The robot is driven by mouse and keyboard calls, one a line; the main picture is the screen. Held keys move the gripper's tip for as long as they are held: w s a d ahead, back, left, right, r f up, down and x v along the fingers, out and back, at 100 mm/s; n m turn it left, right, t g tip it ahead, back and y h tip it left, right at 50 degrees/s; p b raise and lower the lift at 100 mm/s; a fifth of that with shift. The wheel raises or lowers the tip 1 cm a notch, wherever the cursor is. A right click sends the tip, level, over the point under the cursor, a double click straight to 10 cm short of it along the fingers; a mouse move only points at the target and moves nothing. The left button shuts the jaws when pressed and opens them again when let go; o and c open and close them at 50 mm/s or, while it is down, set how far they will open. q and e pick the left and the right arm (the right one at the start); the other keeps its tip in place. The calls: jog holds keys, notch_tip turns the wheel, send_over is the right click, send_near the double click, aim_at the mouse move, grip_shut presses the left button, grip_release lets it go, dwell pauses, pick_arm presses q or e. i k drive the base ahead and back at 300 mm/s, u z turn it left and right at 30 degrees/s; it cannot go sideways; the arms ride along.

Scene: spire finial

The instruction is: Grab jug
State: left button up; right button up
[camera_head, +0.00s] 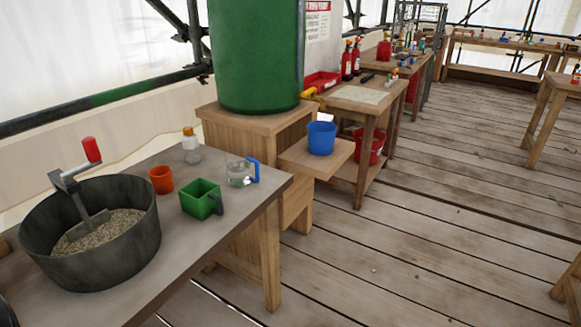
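A clear jug (240,174) with a blue handle stands upright near the right end of the grey-topped table (178,250). Its handle points right, and what looks like some clear liquid shows low inside it. A green square container (199,201) with a dark handle stands just left of and nearer than the clear jug, apart from it. Neither of my grippers is in view.
On the same table are an orange cup (161,180), a white bottle with an orange cap (191,150) and a black tub of gravelly mix (90,245) holding a red-handled tool. A green barrel (254,55) and blue bucket (321,138) stand behind.

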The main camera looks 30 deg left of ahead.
aim_at(238, 158)
jog(key=i, duration=1.05)
jog(key=u, duration=2.8)
